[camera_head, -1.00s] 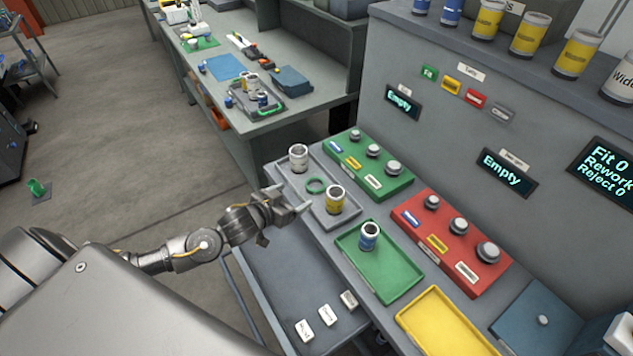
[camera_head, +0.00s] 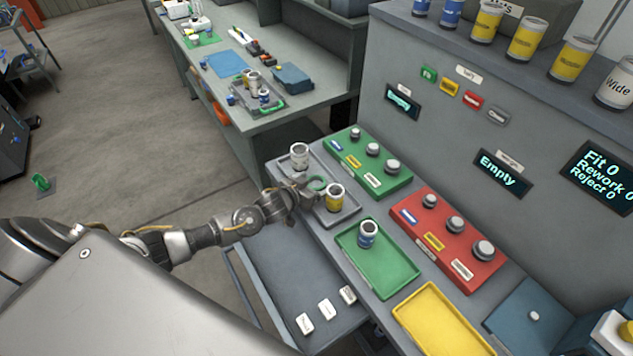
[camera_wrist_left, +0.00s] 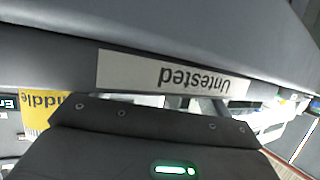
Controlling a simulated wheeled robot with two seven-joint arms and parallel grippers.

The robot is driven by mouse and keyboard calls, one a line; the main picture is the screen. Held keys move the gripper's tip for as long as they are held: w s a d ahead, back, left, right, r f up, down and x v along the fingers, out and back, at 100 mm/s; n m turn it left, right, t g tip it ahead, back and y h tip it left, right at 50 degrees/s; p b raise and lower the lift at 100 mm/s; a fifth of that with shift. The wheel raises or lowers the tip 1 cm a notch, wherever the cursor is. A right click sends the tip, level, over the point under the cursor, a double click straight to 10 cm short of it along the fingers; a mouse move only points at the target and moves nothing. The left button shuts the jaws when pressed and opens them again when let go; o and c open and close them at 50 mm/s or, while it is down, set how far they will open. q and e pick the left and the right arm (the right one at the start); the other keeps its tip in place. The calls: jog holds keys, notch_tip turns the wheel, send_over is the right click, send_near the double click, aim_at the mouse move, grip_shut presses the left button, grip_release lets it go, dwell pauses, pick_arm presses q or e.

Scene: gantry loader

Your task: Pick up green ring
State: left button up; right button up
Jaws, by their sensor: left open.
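The green ring (camera_head: 324,183) lies on the grey tray (camera_head: 331,172), between a plain grey-white can (camera_head: 299,157) and a yellow-banded can (camera_head: 335,198). My left gripper (camera_head: 307,188) is open at the near left side of the ring, low over the tray, and partly covers it. I cannot tell whether the fingers touch the ring. In the left wrist view, an upside-down "Untested" label (camera_wrist_left: 173,78) on a grey edge fills the upper part, and the ring is not seen there. My right gripper is not in view.
A green tray (camera_head: 400,277) with a blue-banded can (camera_head: 367,234) and a yellow tray (camera_head: 408,318) lie nearer. A green block (camera_head: 395,183) and a red block (camera_head: 410,208) with grey knobs stand behind. A lower shelf with white tags (camera_head: 326,309) is below.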

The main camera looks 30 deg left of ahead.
aim_at(313, 177)
pick_arm(q)
jog(key=c, duration=1.2)
jog(key=shift+w+r, duration=0.1)
jog(key=shift+r, duration=0.05)
jog(key=shift+r+b, duration=0.5)
jog(key=shift+r, duration=0.1)
jog(key=shift+r+b, duration=0.45)
jog(key=shift+r, duration=0.35)
jog(key=shift+s+d+r+b, duration=0.6)
jog(key=shift+s+d+r, duration=0.3)
jog(key=shift+s+r, duration=1.05)
jog(key=shift+s+d+r+b, duration=0.7)
jog(key=shift+s+r, duration=0.65)
jog(key=shift+s, duration=1.05)
jog(key=shift+s+d+r+b, duration=0.45)
jog(key=shift+s+d+r, duration=0.6)
jog(key=shift+s+r, duration=0.9)
